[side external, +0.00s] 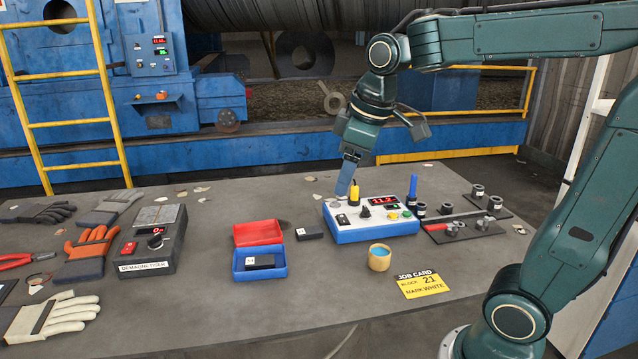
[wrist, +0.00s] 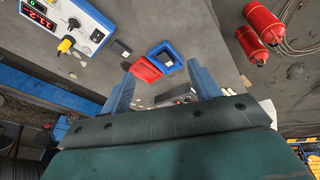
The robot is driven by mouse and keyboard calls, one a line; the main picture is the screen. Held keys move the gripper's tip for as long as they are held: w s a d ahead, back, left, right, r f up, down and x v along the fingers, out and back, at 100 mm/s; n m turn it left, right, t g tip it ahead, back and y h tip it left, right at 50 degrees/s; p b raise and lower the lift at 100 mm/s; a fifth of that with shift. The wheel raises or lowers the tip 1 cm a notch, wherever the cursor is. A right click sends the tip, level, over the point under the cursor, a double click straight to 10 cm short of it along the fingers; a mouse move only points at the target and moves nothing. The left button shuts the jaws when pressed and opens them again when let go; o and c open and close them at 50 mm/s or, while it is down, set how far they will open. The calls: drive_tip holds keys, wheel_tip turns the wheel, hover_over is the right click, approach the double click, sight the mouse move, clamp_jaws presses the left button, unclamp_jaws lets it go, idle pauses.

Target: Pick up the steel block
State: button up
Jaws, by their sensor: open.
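Two small dark blocks show; I cannot tell which is the steel block. One dark block (side external: 309,233) lies on the bench between the blue box and the control box; it also shows in the wrist view (wrist: 120,48). The other dark block (side external: 262,261) sits inside the open blue box (side external: 258,275), whose red lid (side external: 257,228) stands behind it. My gripper (side external: 344,190) points down over the left end of the white and blue control box, up and right of the loose block. In the wrist view my gripper (wrist: 160,68) is open, with nothing between its blue fingers.
The control box (side external: 371,236) carries a red display and knobs. A demagnetizer (side external: 153,240) and gloves (side external: 92,243) lie at left. A small cup (side external: 379,257) and yellow job card (side external: 423,283) are in front; dark fixtures (side external: 466,227) are at right.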

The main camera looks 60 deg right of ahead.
drive_tip(key=w+d+f+n+g, duration=0.1)
drive_tip(key=w+d+f+n, duration=0.2)
drive_tip(key=w+d+f, duration=0.3)
drive_tip(key=w+d+f+n+g, duration=0.2)
drive_tip(key=w+d+f+n, duration=0.1)
drive_tip(key=w+d+f, duration=0.4)
drive_tip(key=w+d, duration=0.3)
drive_tip(key=w, duration=0.3)
drive_tip(key=shift+w+g+y, duration=0.2)
drive_tip(key=shift+g+y, duration=0.1)
drive_tip(key=shift+f, duration=0.15)
hover_over(309, 230)
drive_tip(key=shift+f, duration=4.15)
drive_tip(key=shift+f, duration=2.6)
